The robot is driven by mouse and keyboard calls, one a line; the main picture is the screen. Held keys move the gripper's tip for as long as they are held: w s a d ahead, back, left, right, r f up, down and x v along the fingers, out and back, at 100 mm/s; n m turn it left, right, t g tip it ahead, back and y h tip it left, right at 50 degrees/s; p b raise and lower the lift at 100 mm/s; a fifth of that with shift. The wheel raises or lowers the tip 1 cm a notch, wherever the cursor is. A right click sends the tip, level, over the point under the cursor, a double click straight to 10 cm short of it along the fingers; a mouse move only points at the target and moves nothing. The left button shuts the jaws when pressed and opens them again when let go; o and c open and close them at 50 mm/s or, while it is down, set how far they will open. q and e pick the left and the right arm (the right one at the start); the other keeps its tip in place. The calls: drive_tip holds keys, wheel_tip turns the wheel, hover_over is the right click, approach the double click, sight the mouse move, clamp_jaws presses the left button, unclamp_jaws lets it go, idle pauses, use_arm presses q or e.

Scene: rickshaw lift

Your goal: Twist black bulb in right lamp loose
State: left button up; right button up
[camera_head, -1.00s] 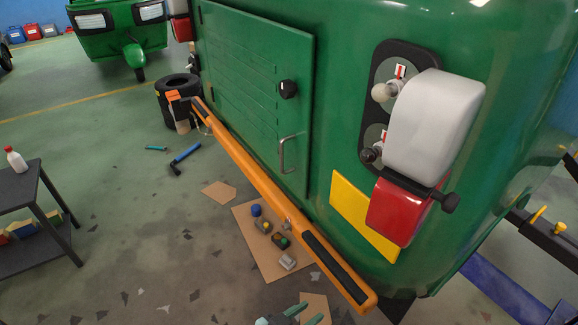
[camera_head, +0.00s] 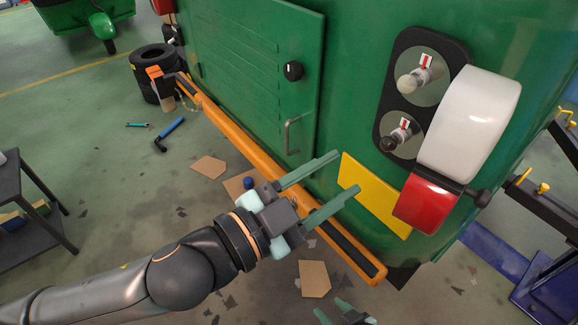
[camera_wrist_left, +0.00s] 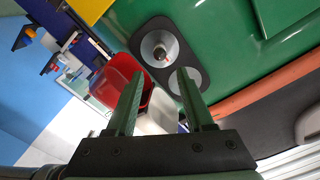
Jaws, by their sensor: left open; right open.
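The right lamp's black backplate (camera_head: 443,44) is on the green rickshaw body, with two round sockets. The black bulb (camera_head: 388,144) sits in the lower socket, and a whitish bulb (camera_head: 408,84) sits in the upper one. The white and red lamp cover (camera_head: 468,125) hangs open to the right of the sockets. In the left wrist view a dark-tipped bulb (camera_wrist_left: 160,54) shows beyond the fingers. My left gripper (camera_head: 347,171) is open and empty, left of and below the black bulb, apart from it. My right gripper (camera_head: 331,308) is open at the bottom edge, mostly out of frame.
An orange bumper (camera_head: 232,131) runs along the rickshaw's lower edge below a door handle (camera_head: 288,135). A yellow plate (camera_head: 372,196) is below the lamp. Cardboard (camera_head: 314,279) and tools (camera_head: 170,134) lie on the floor. A dark shelf (camera_head: 35,180) stands at left.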

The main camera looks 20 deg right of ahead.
sight(383, 147)
use_arm(q)
drive_tip(key=b+x, duration=0.1)
drive_tip(key=x, duration=0.9)
drive_tip(key=shift+s+b, duration=0.1)
drive_tip(key=shift+b, duration=0.3)
drive_tip(key=m, duration=0.3)
drive_tip(key=shift+b, duration=0.4)
drive_tip(key=shift+a+r+m, duration=0.1)
drive_tip(key=shift+r+m, duration=0.05)
drive_tip(key=shift+m, duration=0.65)
drive_tip(key=m+p, duration=0.1)
drive_tip(key=m, duration=0.5)
drive_tip(key=shift+m, duration=0.4)
